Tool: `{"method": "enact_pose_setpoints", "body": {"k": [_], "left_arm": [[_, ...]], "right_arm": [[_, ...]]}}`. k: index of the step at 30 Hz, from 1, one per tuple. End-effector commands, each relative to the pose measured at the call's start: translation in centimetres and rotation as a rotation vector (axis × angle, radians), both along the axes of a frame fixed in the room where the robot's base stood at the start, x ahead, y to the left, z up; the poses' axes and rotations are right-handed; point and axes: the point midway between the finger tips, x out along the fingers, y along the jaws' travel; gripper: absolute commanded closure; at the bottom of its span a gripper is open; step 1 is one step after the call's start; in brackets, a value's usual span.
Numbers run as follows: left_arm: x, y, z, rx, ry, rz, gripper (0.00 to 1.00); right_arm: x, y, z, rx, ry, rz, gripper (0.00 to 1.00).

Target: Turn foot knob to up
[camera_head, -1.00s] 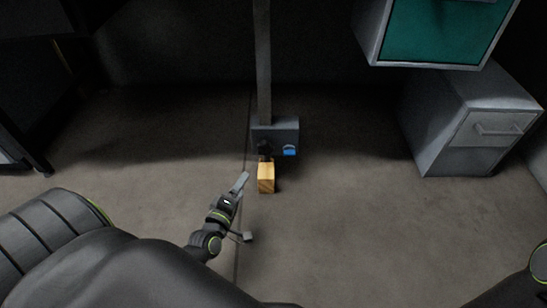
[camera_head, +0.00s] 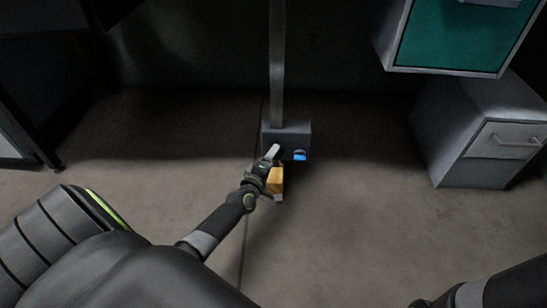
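A grey box (camera_head: 303,133) stands on the floor at the bottom of a grey post and carries a small blue part (camera_head: 300,155) on its front, at the right. A dark knob showed on the left of this front earlier; now my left gripper (camera_head: 274,164) hides that spot. The gripper is at the box's front left, one light finger pointing up against it; I cannot tell whether it touches. A yellow-orange block (camera_head: 276,181) sits in front of the box, partly behind the gripper. My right gripper is not clearly visible; only my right arm shows at the bottom right.
The grey post (camera_head: 277,70) rises from the box. A grey drawer cabinet (camera_head: 470,140) stands on the floor at the right, below a raised teal-fronted unit (camera_head: 457,36). The floor (camera_head: 355,215) right of the box is clear.

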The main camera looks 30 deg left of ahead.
Motion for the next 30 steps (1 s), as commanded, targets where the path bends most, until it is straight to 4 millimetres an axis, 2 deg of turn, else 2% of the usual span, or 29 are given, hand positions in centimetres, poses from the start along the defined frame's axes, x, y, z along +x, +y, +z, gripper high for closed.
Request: {"method": "enact_pose_setpoints", "body": {"k": [1, 6, 17, 20, 27, 30], "left_arm": [[0.8, 0.1, -0.3, 0.0, -0.001, 0.0, 0.28], [2.2, 0.4, -0.3, 0.0, 0.0, -0.001, 0.28], [2.6, 0.5, -0.2, 0.0, 0.0, 0.0, 0.28], [2.6, 0.5, -0.2, 0.0, 0.0, 0.0, 0.39], [2.6, 0.4, -0.3, 0.0, 0.0, 0.0, 0.7], [2.6, 0.4, -0.2, 0.0, 0.001, 0.0, 0.72]], "right_arm": [[-0.2, 0.1, -0.1, 0.0, -0.01, 0.012, 0.64], [-0.6, 0.3, 0.4, -0.003, -0.025, 0.035, 0.64], [-0.7, 0.4, 0.7, -0.004, -0.03, 0.042, 0.64], [-0.7, 0.4, 0.7, -0.004, -0.03, 0.042, 0.64], [-0.7, 0.4, 0.6, -0.004, -0.03, 0.042, 0.64], [-0.7, 0.4, 0.7, -0.004, -0.031, 0.042, 0.64]]}}
